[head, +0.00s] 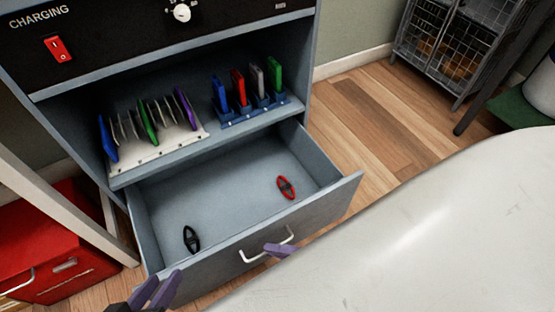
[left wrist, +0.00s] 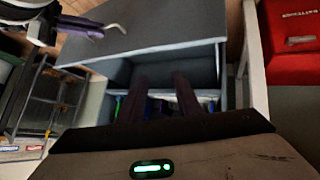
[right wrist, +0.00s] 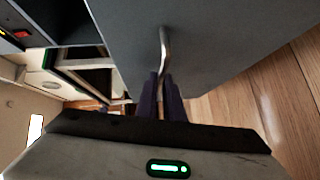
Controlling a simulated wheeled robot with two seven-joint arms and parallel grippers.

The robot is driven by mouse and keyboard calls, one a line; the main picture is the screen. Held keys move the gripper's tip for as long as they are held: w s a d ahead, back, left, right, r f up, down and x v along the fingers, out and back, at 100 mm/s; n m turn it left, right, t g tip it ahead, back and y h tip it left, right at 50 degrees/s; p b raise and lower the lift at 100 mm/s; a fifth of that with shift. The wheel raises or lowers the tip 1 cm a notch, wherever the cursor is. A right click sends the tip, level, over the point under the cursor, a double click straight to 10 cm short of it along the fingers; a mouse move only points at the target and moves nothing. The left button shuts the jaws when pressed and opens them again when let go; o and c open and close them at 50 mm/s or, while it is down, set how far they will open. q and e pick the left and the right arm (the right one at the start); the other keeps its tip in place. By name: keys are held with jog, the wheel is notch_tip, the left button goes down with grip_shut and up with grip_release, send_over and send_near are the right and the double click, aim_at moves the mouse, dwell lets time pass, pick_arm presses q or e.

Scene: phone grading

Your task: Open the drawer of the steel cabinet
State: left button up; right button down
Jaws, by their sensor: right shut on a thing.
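The steel cabinet (head: 62,128) stands with its grey drawer (head: 225,208) pulled well out, its inside showing. The white bar handle (head: 266,247) is on the drawer front; it also shows in the right wrist view (right wrist: 164,48). My right gripper (head: 280,249) is at the handle, its purple fingers shut on it. In the right wrist view the fingers (right wrist: 160,95) close around one end of the handle. My left gripper (head: 157,288) is open and empty, near the drawer's front left corner; its fingers (left wrist: 160,95) are apart in the left wrist view.
A black oval piece (head: 191,238) and a red one (head: 286,187) lie in the drawer. Above, a white rack (head: 170,148) and a blue rack (head: 262,113) hold phones. A red box (head: 60,240) is at left, a wire cage (head: 450,45) at the back. Wood floor (head: 390,120) is clear.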

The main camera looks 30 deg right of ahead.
jog(key=shift+w+d, duration=0.1)
jog(key=shift+d, duration=0.15)
jog(key=c, duration=2)
grip_release()
jog(key=shift+o, duration=0.5)
jog(key=shift+a, duration=0.1)
